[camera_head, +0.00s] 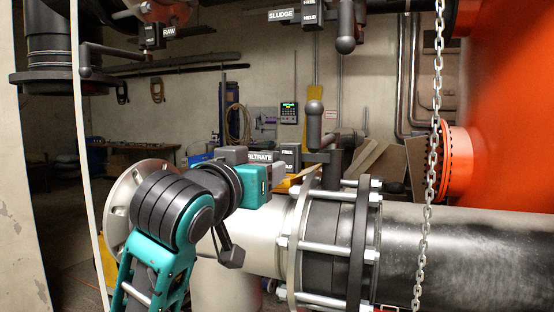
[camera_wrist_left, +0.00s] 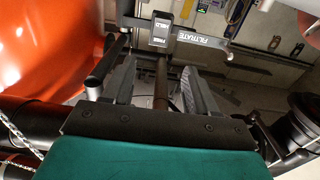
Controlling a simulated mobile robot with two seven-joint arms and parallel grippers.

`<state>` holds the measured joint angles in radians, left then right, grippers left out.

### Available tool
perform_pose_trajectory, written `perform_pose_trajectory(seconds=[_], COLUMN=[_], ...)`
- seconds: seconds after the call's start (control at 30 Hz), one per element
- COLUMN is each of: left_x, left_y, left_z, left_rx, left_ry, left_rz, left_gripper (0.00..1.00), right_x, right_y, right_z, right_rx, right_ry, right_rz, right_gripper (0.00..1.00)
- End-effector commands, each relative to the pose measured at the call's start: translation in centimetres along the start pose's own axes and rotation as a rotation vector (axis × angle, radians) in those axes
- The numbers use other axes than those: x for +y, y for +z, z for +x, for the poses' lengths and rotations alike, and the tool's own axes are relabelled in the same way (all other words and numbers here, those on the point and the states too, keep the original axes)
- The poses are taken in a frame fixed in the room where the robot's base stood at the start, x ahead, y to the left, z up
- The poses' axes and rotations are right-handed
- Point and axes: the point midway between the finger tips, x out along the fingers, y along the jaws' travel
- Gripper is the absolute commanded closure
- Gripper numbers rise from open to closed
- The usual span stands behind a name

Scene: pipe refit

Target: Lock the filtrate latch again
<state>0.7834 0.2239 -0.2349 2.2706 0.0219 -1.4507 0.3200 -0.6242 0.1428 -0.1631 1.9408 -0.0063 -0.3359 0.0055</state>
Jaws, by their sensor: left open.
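The filtrate latch has a dark handle (camera_head: 314,125) standing upright above the pipe, to the right of its FREE/HELD block (camera_head: 290,157). The FILTRATE plate (camera_head: 259,156) is partly covered by my left wrist. In the left wrist view the FREE/HELD block (camera_wrist_left: 160,32) and the FILTRATE plate (camera_wrist_left: 203,38) are just beyond the fingers. The handle appears as a dark cylinder (camera_wrist_left: 107,61) outside the left finger. My left gripper (camera_wrist_left: 160,78) is open, with a dark post showing between its fingers; contact cannot be told. My right gripper is not in view.
A bolted pipe flange (camera_head: 335,245) and black pipe (camera_head: 465,255) lie right of my left arm. A chain (camera_head: 432,150) hangs before the orange vessel (camera_head: 510,100). The sludge handle (camera_head: 345,40) hangs down above; the raw handle (camera_head: 85,62) hangs at upper left.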

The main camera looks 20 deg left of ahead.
Motion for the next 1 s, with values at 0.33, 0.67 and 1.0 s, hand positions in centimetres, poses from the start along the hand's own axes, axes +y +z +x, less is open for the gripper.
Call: perform_pose_trajectory(seconds=[0.33, 0.67, 1.0], left_x=[-0.1, 0.0, 0.0], left_y=[-0.3, -0.3, -0.3], left_z=[4.0, 9.8, 12.7], left_rx=[0.000, 0.001, 0.003], left_ry=[-0.002, -0.001, -0.001], left_rz=[-0.001, 0.000, 0.000], left_gripper=[0.43, 0.43, 0.43], right_x=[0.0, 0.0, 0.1], right_y=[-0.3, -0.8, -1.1], right_z=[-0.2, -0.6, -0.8], right_rx=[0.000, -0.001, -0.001], right_ry=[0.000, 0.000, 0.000], right_rz=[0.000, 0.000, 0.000], right_gripper=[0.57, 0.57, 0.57])
